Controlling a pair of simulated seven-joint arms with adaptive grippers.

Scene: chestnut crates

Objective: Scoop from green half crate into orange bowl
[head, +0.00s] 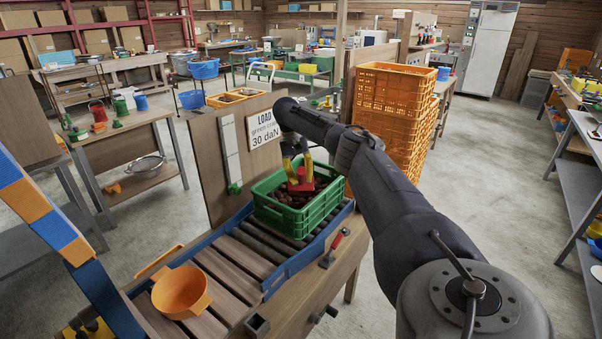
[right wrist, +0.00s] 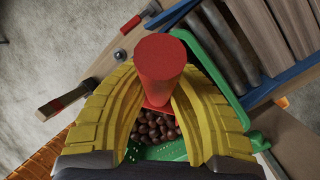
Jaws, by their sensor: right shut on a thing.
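The green half crate (head: 312,222) stands on the roller conveyor in the head view, with brown chestnuts (right wrist: 152,127) inside. My right gripper (head: 297,168) is over the crate, its yellow fingers shut on the red scoop (head: 302,184). In the right wrist view the scoop's round red handle (right wrist: 160,72) stands between the fingers. The scoop's lower part is down at the chestnuts and mostly hidden, so I cannot tell its load. The orange bowl (head: 181,290) sits on wooden slats at the near left, apart from the crate; no chestnuts are visible in it. My left gripper is not in view.
A blue-edged roller conveyor (head: 254,245) runs between bowl and crate. A board with a load sign (head: 263,129) stands behind the crate. Stacked orange crates (head: 391,110) rise behind my right arm. A red-handled tool (head: 335,247) lies beside the conveyor. A blue-and-orange striped bar crosses the left.

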